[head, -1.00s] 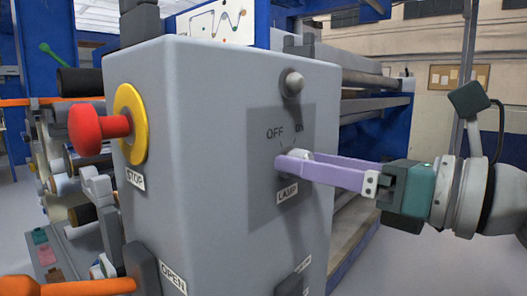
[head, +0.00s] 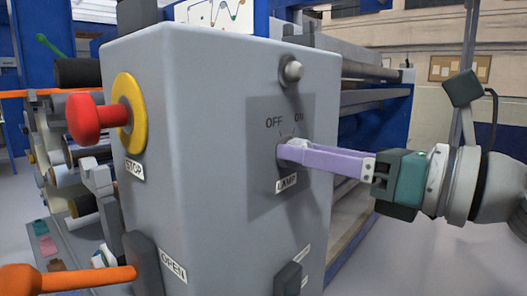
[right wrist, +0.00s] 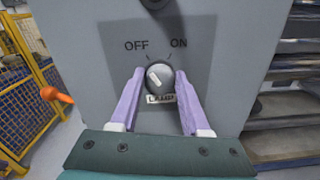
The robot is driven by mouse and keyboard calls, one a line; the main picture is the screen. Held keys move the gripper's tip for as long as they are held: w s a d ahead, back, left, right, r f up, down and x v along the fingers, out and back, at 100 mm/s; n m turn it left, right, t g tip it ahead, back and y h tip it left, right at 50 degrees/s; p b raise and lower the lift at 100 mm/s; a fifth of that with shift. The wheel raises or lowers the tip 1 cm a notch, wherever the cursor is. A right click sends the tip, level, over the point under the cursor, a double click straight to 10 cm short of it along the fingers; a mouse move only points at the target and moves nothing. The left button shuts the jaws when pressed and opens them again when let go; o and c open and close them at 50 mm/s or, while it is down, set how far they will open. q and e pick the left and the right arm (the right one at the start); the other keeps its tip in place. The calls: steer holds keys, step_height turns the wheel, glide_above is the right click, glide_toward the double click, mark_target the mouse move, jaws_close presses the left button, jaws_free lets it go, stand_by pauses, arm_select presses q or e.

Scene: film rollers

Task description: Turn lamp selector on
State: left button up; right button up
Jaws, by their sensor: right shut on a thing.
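The lamp selector (head: 284,150) is a small round grey knob on a darker plate on the side of the grey control box. In the right wrist view the knob (right wrist: 159,77) sits between the fingertips, above a LAMP label, with OFF to the upper left and ON to the upper right. Its light mark leans to the upper left, toward OFF. My right gripper (head: 287,152) is shut on the knob with its purple fingers, one on each side; they also show in the right wrist view (right wrist: 159,80). In the head view the fingers partly hide the knob. My left gripper is not in view.
A red STOP button (head: 88,119) on a yellow ring (head: 130,113) sticks out on the box's left face. A round grey knob (head: 292,71) is above the selector. An orange-gripped lever (head: 65,278) is at lower left. Rollers stand behind the box.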

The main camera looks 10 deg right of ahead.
jaws_close()
steer(key=shift+d+m+p, duration=0.1)
steer(key=shift+m+p, duration=2.85)
steer(key=shift+m, duration=2.85)
steer(key=shift+f+m, duration=0.1)
steer(key=shift+m, duration=0.2)
steer(key=o, duration=1.2)
jaws_free()
